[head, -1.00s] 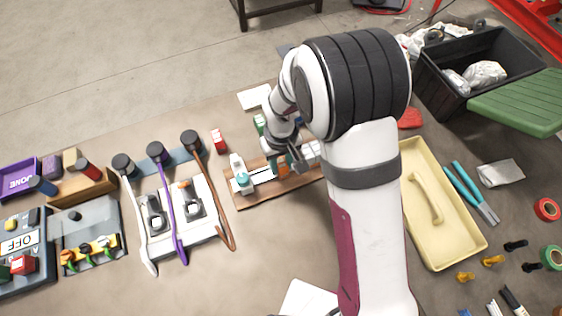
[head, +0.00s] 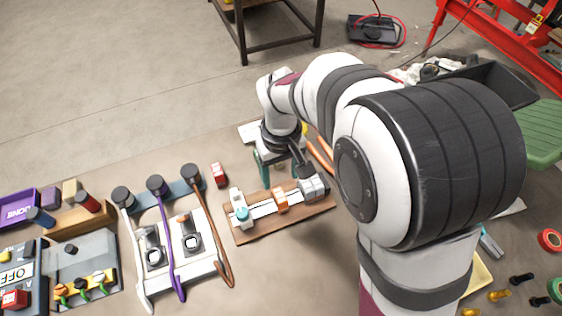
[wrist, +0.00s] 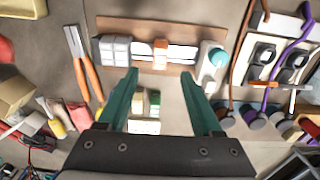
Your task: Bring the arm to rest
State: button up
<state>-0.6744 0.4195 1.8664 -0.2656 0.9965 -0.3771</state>
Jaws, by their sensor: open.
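My gripper (wrist: 163,92) shows in the wrist view as two green fingers spread apart, with nothing held between them. In the head view my gripper (head: 277,166) hangs just behind a wooden board (head: 262,230) with a rail. The board carries a white and teal part (head: 239,208), an orange block (head: 280,198) and a grey block (head: 314,187). In the wrist view the orange block (wrist: 160,54) lies beyond the fingertips, apart from them. My upper arm hides much of the right side of the head view.
A white plate with white, purple and brown cables (head: 180,250) lies left of the board. A switch panel (head: 85,260) is at far left. Orange-handled pliers (wrist: 85,62) lie beside the board. A black bin (head: 500,80) and green lid (head: 545,135) are at right.

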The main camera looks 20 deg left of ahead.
jog(key=s+d+r+m, duration=0.3)
jog(key=d+r+m, duration=0.2)
jog(key=d+r, duration=0.45)
jog(key=s+d+f+m+y, duration=0.1)
jog(key=s+d+m, duration=0.8)
jog(key=s, duration=0.5)
jog(key=shift+d+f+m+y, duration=0.15)
jog(key=shift+d+m+y, duration=0.2)
jog(key=shift+d, duration=0.6)
